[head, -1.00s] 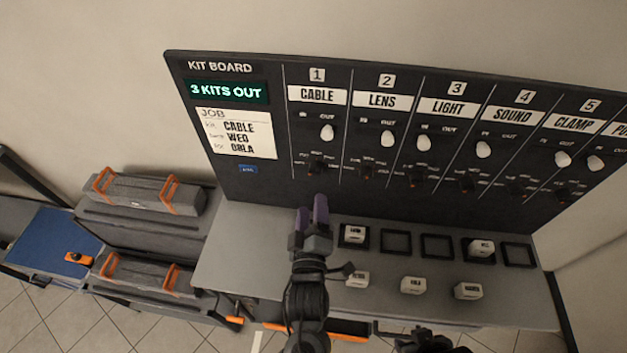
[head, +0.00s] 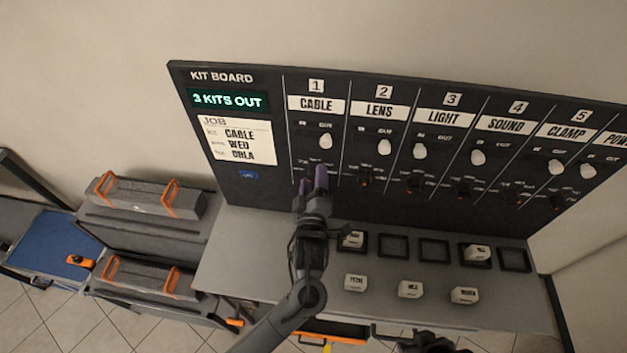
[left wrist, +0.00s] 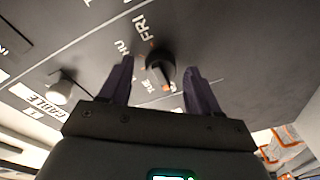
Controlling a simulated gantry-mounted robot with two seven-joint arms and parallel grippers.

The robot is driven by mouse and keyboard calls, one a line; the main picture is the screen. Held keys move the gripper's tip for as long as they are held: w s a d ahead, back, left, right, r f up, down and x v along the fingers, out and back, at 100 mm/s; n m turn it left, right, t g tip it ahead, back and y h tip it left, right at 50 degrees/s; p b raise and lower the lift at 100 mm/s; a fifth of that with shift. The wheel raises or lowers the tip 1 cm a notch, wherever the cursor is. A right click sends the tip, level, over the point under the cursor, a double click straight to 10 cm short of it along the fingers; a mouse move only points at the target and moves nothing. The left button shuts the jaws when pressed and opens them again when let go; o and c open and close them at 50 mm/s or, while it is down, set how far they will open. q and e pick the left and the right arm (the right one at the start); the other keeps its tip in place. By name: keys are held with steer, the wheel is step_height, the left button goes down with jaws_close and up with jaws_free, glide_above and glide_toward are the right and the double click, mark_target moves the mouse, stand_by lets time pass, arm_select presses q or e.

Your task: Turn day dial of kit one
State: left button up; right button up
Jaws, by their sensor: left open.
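The kit one column, CABLE (head: 316,105), is leftmost on the dark kit board. Its white knob (head: 325,141) sits by OUT and also shows in the left wrist view (left wrist: 60,92). Its small black day dial (left wrist: 160,68) lies between the fingers of my left gripper (left wrist: 159,67) in the left wrist view, with a gap on each side. Day words, FRI among them, ring the dial; an orange mark shows at its lower edge near TUE. In the head view my open left gripper (head: 314,182) hides this dial. Part of my right arm (head: 428,341) shows at the bottom edge; its fingers are unclear.
The job card (head: 235,142) reads CABLE, WED, OBLA; the display (head: 228,100) reads 3 KITS OUT. Below the board a grey shelf (head: 245,260) carries square frames and white labelled blocks (head: 410,289). Grey cases with orange handles (head: 145,195) stand at left.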

arm_select(q)
steer(key=shift+c, duration=0.3)
steer(key=c, duration=1)
steer(key=shift+m, duration=0.4)
steer(key=m, duration=0.3)
steer(key=shift+p, duration=0.4)
steer(key=m+p, duration=0.1)
steer(key=m, duration=0.3)
steer(key=shift+m+t, duration=0.4)
steer(key=m+h+p, duration=0.1)
steer(key=m+p, duration=0.1)
steer(key=m, duration=0.3)
steer(key=m+h+p, duration=0.1)
steer(key=m, duration=0.4)
steer(key=shift+f+p, duration=0.1)
steer(key=shift+p, duration=0.2)
steer(key=shift+m, duration=0.3)
